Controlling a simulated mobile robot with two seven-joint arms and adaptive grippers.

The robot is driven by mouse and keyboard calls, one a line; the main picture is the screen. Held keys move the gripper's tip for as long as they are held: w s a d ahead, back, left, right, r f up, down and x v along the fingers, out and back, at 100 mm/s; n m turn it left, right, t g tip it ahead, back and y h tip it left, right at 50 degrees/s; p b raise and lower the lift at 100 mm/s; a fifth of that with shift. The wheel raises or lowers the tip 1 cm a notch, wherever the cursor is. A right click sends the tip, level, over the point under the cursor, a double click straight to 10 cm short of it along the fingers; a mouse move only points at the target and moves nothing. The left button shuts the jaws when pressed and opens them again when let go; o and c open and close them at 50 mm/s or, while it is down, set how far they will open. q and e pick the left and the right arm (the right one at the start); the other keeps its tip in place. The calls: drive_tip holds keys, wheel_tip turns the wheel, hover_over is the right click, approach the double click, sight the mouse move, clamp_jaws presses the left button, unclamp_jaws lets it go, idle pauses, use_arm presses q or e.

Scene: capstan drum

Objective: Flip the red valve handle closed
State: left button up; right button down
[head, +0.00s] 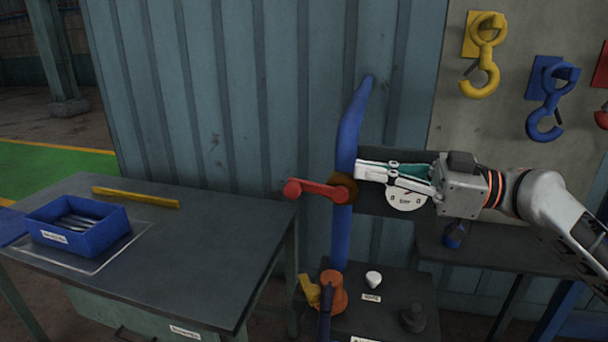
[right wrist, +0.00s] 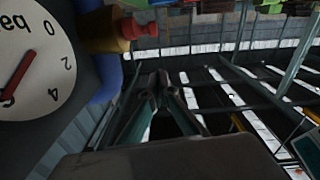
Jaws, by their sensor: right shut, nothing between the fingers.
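The red valve handle (head: 316,190) sticks out to the left from a brass valve body (head: 343,188) on an upright blue pipe (head: 350,135). It lies about level, across the pipe, with a round knob at its left end. My right gripper (head: 360,172) is shut and empty, just right of the valve body. In the right wrist view its fingertips (right wrist: 157,86) are together, and a red part of the valve (right wrist: 140,28) shows above them, apart from them. My left gripper is not in view.
A white gauge (head: 405,201) sits behind and below my right gripper; its dial (right wrist: 30,70) fills the wrist view's left. An orange fitting (head: 333,292) and white knob (head: 374,279) are below. A table (head: 205,245) with a blue bin (head: 95,235) stands left. Hooks hang upper right.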

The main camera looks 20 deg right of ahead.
drive_tip(key=p, duration=0.5)
hover_over(309, 183)
drive_tip(key=s, duration=0.4)
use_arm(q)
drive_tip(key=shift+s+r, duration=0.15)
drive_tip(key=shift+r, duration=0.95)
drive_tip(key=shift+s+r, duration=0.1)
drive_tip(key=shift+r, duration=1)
use_arm(e)
drive_tip(key=shift+w+a+f, duration=0.15)
drive_tip(key=shift+w+f, duration=0.05)
drive_tip(key=shift+f, duration=0.4)
drive_tip(key=shift+w+a+f, duration=0.15)
drive_tip(key=shift+a+f, duration=0.05)
drive_tip(key=shift+f, duration=0.4)
drive_tip(key=shift+w+a+f, duration=0.15)
drive_tip(key=shift+w+f, duration=0.05)
drive_tip(key=shift+f, duration=0.4)
use_arm(q)
drive_tip(key=shift+b, duration=0.35)
use_arm(e)
drive_tip(key=shift+f, duration=0.1)
